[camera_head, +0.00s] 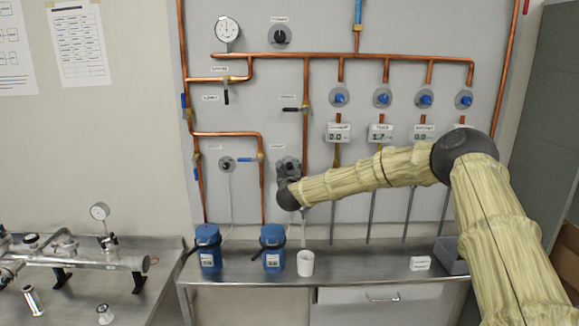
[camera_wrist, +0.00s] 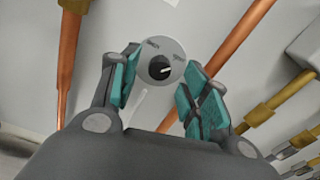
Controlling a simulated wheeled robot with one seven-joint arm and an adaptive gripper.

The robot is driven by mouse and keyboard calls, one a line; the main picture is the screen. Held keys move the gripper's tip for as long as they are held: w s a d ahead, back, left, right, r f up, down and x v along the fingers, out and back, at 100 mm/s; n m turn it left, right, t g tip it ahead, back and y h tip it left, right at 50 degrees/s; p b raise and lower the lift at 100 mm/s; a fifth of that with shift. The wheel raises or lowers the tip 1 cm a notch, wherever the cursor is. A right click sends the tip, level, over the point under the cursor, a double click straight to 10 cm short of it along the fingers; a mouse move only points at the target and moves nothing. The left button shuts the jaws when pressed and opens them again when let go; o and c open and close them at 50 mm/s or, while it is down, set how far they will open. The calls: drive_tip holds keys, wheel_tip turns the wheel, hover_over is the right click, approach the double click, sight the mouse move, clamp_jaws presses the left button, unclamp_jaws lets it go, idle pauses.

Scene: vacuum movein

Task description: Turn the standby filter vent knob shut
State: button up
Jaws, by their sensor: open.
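A black vent knob (camera_wrist: 160,67) with a light pointer line sits on a round grey plate on the panel. The pointer is directed towards the right in the wrist view. Small print above the knob is too blurred to read. My gripper (camera_wrist: 161,78) is open, with its teal-padded fingers on either side of the plate; whether they touch anything I cannot tell. In the head view my gripper (camera_head: 288,168) is against the panel and hides this knob. A similar black knob (camera_head: 227,164) shows to its left, beside a blue-handled valve.
Copper pipes (camera_head: 305,75) run over the panel, one close beside my gripper. A black-handled valve (camera_head: 290,109) is above it. Blue knobs (camera_head: 382,98) line the right side.

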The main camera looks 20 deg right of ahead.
drive_tip(key=shift+w+d, duration=0.1)
drive_tip(key=shift+w, duration=0.35)
clamp_jaws()
